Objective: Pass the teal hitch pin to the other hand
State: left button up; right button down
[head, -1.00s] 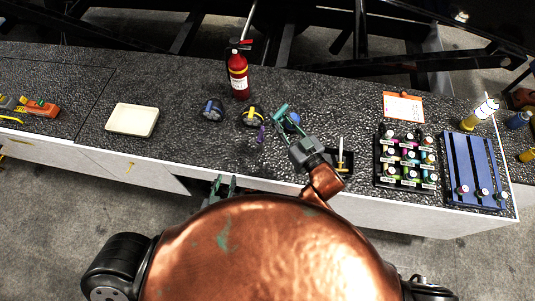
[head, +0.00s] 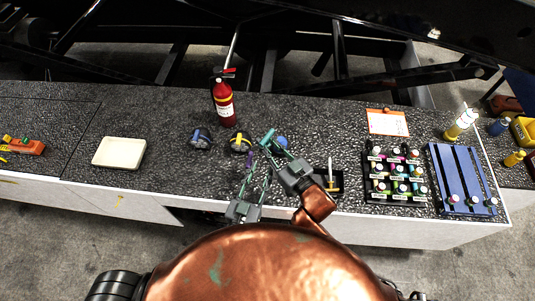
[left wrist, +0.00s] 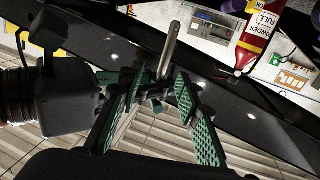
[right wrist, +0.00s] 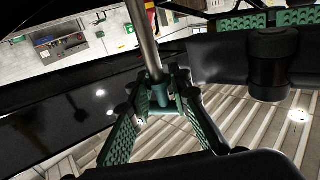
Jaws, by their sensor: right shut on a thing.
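The teal hitch pin shows in the left wrist view (left wrist: 169,48) as a grey metal rod with a teal lower part. In the right wrist view (right wrist: 143,38) its rod points up from between my right fingertips. My right gripper (right wrist: 160,88) is shut on its teal part; in the head view it hovers over the bench (head: 262,148). My left gripper (left wrist: 158,82) is open, its green-padded fingers on either side of the pin's lower part; contact is unclear. In the head view it sits just below the right one (head: 257,175). There the pin is hard to tell from the teal fingers.
A cream tray (head: 119,152) lies left; a bottle rack (head: 394,174) and blue rack (head: 462,178) stand right.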

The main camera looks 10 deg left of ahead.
pick_arm(q)
jog(key=x, duration=0.9)
jog(key=shift+w, duration=0.15)
jog(key=c, duration=0.8)
jog(key=shift+d, duration=0.15)
grip_shut()
pick_arm(e)
jog(key=c, duration=2.2)
grip_release()
jog(key=shift+a+r, duration=0.1)
jog(key=shift+c, duration=0.2)
jog(key=o, duration=0.6)
jog(key=shift+c, duration=0.2)
